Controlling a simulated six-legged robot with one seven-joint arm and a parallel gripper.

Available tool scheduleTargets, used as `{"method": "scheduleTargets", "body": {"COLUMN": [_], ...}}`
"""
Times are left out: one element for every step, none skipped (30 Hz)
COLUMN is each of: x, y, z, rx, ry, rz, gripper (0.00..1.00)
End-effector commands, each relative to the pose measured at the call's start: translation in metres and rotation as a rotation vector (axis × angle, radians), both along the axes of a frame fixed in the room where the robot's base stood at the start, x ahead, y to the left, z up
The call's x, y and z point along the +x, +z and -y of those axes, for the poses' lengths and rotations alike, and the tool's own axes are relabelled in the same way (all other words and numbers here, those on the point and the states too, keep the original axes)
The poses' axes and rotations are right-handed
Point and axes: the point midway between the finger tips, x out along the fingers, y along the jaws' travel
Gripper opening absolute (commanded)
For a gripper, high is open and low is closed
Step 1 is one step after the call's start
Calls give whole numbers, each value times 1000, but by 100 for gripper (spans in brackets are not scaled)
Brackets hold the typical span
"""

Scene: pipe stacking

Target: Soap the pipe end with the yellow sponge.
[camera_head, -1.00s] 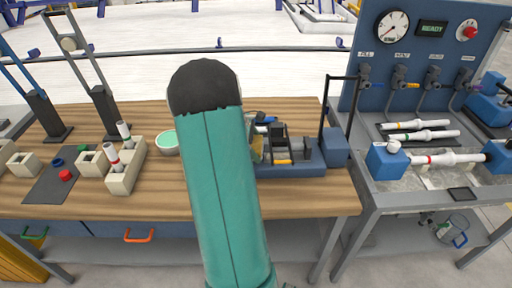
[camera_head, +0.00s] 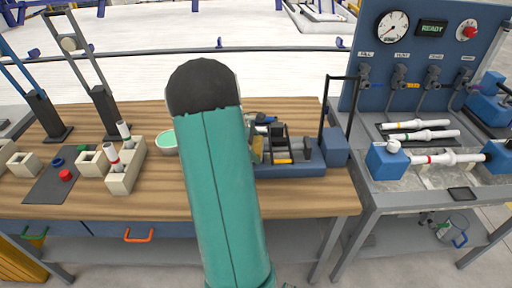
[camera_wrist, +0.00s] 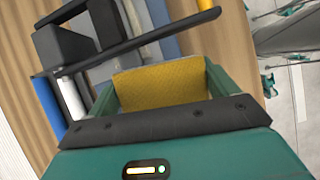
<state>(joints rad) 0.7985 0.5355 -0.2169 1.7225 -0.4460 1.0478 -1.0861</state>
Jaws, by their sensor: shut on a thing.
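The yellow sponge (camera_wrist: 160,86) sits between the two green fingers of my gripper (camera_wrist: 160,80) in the wrist view, and the gripper is shut on it. In the head view my arm hides most of the gripper, and only a sliver of yellow (camera_head: 257,150) shows beside it. A blue-based fixture (camera_head: 290,171) with dark upright parts stands just right of my arm. In the wrist view a white cylinder (camera_wrist: 70,97) and a blue cylinder (camera_wrist: 47,105) lie left of the sponge, apart from it. I cannot tell whether the sponge touches a pipe end.
A bowl (camera_head: 167,143) with pale green contents stands left of my arm. Two white pipes stand in a cream block (camera_head: 126,176). A test bench (camera_head: 372,193) with gauge, valves and several pipes is at the right. Two tall lever tools (camera_head: 104,108) stand at the back left.

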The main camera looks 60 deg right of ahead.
Motion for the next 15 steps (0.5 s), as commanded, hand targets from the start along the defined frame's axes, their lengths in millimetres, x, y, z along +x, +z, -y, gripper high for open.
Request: {"method": "scheduleTargets", "body": {"x": [1, 1, 2, 3, 3, 4, 4, 4, 4, 4, 4, 4, 3, 3, 2], "y": [-2, -2, -2, -2, -3, -3, -3, -3, -3, -3, -3, -3, -3, -2, -2], "z": [2, 3, 5, 6, 7, 9, 9, 9, 9, 9, 9, 8, 7, 6, 4], "rx": [2, 2, 1, 1, 1, 1, 1, 1, 1, 1, 1, 1, 1, 0, 0], "ry": [0, 0, 0, 0, 0, 0, 0, 0, 0, 0, 0, 0, 0, 1, 1], "rz": [-2, -2, 0, 0, 0, 0, 0, 0, 0, 0, 0, 0, 0, 0, 0], "gripper": [53, 53, 53, 53, 53, 53, 53, 53, 53, 53, 53, 53, 53, 53, 53]}}
